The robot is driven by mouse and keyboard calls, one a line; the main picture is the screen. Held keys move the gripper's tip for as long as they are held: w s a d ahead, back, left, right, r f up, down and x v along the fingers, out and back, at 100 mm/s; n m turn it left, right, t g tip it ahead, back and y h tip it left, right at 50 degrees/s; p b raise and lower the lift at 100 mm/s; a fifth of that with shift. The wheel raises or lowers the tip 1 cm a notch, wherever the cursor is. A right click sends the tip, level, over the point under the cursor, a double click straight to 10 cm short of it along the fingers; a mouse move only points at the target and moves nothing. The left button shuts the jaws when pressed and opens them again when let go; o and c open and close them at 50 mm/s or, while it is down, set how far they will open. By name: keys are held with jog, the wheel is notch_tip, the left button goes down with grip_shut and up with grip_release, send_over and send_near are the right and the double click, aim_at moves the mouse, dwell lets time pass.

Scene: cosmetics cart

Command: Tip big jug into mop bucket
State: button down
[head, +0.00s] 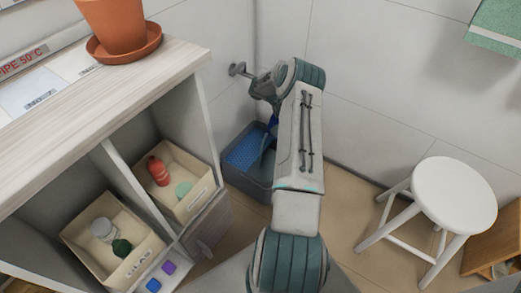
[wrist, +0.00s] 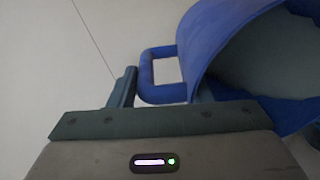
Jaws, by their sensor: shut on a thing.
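The big jug, blue with a squared loop handle, fills the upper right of the wrist view (wrist: 195,62). It looks tilted, with its wide mouth and grey inside showing; I cannot tell whether anything is pouring. My gripper (wrist: 163,92) is shut on the handle side of the jug. In the head view only a small blue part of the jug (head: 272,122) shows beside my arm, over the mop bucket. The mop bucket (head: 249,181), dark blue-grey with a blue perforated part, stands on the floor by the wall. My arm hides its right side.
A shelf unit (head: 150,75) stands left of the bucket, with a plant pot (head: 113,27) on top and bins of small items inside. A white stool (head: 455,194) stands at the right. Tiled walls close off the back. Some floor between the arm and stool is clear.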

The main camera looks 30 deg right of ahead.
jog(key=shift+w+a+r+g+h+b, duration=0.3)
jog(key=shift+a+r+h+b, duration=0.25)
jog(key=shift+r, duration=0.15)
dwell(0.8)
jog(key=shift+w+a+r+h+b, duration=0.25)
jog(key=shift+a+r+h+b, duration=0.1)
jog(key=shift+a+b, duration=0.2)
dwell(0.9)
jog(key=shift+a+r, duration=0.1)
jog(key=shift+r, duration=0.05)
jog(key=shift+w+a+r+g+h+b, duration=0.25)
jog(key=shift+a+r+g+h+b, duration=0.1)
jog(key=shift+a+g+h+b, duration=0.15)
dwell(0.5)
